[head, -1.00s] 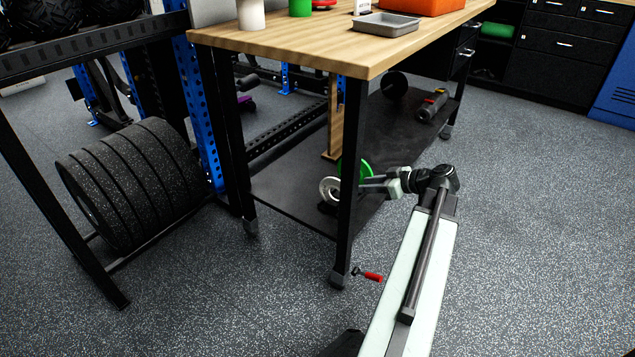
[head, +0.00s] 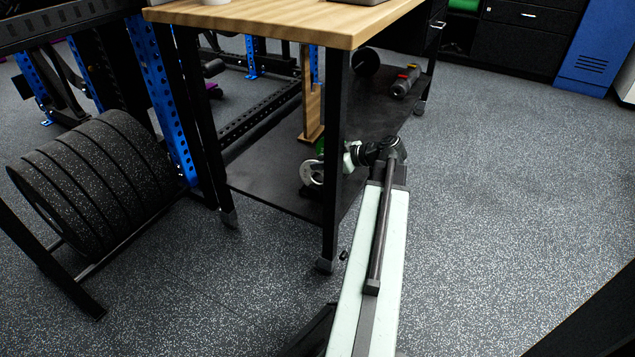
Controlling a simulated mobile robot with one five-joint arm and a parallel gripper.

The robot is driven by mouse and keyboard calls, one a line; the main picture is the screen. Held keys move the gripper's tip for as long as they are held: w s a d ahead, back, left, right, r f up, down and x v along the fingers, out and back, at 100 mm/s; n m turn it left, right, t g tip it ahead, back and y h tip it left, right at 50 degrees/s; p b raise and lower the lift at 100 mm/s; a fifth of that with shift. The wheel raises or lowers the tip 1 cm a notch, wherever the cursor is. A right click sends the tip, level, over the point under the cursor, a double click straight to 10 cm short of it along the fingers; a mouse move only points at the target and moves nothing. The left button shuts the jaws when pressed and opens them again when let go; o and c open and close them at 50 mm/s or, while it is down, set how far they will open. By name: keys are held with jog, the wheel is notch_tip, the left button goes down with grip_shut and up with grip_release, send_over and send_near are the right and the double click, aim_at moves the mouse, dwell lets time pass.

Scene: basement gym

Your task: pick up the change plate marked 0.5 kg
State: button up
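A pale grey change plate (head: 311,173) stands on edge on the workbench's dark lower shelf (head: 262,184), just left of the near table leg. Part of a green plate (head: 320,146) shows behind it. No weight marking is readable on either, so I cannot tell which is 0.5 kg. My gripper (head: 349,158) points left at the shelf, beside the right side of that leg. Its fingertips are hidden by the leg or too small to make out. I cannot tell whether it touches a plate.
The near table leg (head: 332,200) stands between my view and the plates. A wooden upright (head: 312,100), a dark round weight (head: 365,62) and a grey-and-red cylinder (head: 404,82) are farther along the shelf. Large black plates (head: 90,185) are racked at left. The floor at right is clear.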

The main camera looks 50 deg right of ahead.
jog(key=shift+x, duration=1.05)
grip_shut()
jog(key=shift+s, duration=0.1)
dwell(0.4)
